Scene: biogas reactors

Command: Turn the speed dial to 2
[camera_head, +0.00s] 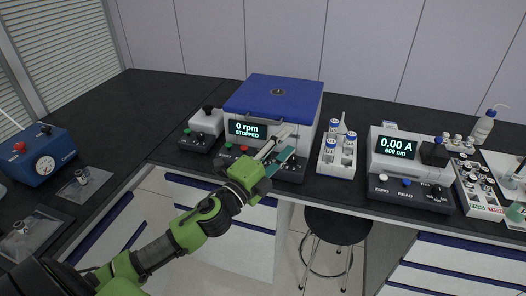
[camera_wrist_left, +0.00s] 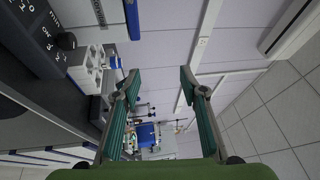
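The centrifuge-like box (camera_head: 272,95) has a blue lid and a display (camera_head: 247,129) reading 0 rpm, STOPPED. Green and red buttons sit on its front. My left gripper (camera_head: 280,157) is in front of its right front part and covers that part of the panel. In the left wrist view my left gripper (camera_wrist_left: 158,85) is open, with nothing between its fingers. A black knob (camera_wrist_left: 66,41) on a dark panel with white marks shows at upper left there, apart from the fingers; its setting is not readable. My right gripper is not in view.
A small white unit with a black knob (camera_head: 207,109) stands left of the box. A white vial rack (camera_head: 337,169) stands on its right, then a meter (camera_head: 397,150) reading 0.00 A. A black stool (camera_head: 335,226) is below the bench front. A blue gauge box (camera_head: 38,155) is far left.

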